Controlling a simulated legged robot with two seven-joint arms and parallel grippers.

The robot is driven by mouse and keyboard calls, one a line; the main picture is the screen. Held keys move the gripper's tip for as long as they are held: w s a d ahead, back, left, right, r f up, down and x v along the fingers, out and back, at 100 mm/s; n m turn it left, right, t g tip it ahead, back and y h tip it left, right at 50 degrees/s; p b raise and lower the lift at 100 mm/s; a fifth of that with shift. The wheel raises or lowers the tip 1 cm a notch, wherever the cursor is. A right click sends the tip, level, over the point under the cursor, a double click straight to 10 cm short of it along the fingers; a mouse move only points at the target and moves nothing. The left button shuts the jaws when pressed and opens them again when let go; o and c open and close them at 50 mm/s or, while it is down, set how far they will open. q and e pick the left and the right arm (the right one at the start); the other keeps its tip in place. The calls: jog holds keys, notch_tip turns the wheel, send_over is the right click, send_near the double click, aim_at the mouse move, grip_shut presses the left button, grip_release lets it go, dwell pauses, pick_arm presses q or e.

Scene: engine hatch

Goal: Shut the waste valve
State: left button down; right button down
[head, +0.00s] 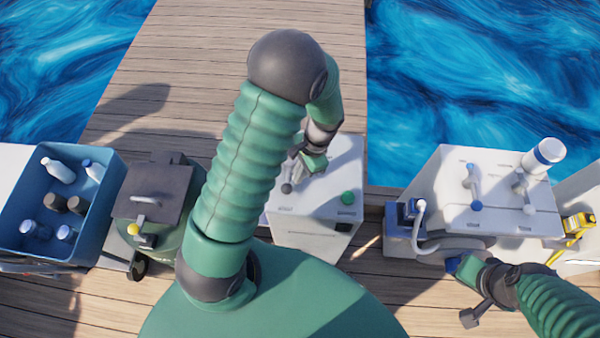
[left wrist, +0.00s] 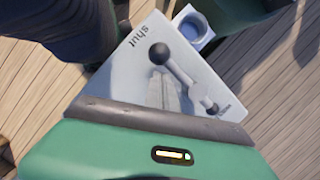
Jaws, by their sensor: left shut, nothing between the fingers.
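A white box (head: 315,215) stands in the middle of the head view. A lever with a dark ball knob (head: 287,188) is on its top, partly behind my left gripper (head: 312,160). In the left wrist view the lever's dark ball (left wrist: 158,53) lies close to the word "shut" on the pale panel (left wrist: 130,75). The lever's other end sits by a small label that I cannot read. My left gripper is shut and empty, above the box top by the lever; I cannot tell whether it touches. My right gripper (head: 488,283) is low at the right, its jaws unclear.
A green knob (head: 348,198) is on the middle box. A blue crate with bottles (head: 112,160) and a dark-lidded green bin (head: 150,195) stand left. Another white cabinet (head: 500,205) with levers and a hose stands right. Water flanks the wooden dock (head: 220,60).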

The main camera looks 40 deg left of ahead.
pick_arm(q)
jog(key=shift+w+d+r, duration=0.1)
jog(key=shift+w+d, duration=0.15)
jog(key=shift+w, duration=0.1)
jog(key=shift+w+d+r, duration=0.1)
jog(key=shift+r, duration=0.15)
jog(key=v, duration=1.6)
jog(key=s+d+f+n+t+h, duration=0.1)
jog(key=s+d+f+n+t, duration=0.2)
jog(key=s+d+n+t, duration=0.2)
jog(key=s, duration=0.3)
jog(key=shift+f+t, duration=0.3)
jog(key=shift+f, duration=0.1)
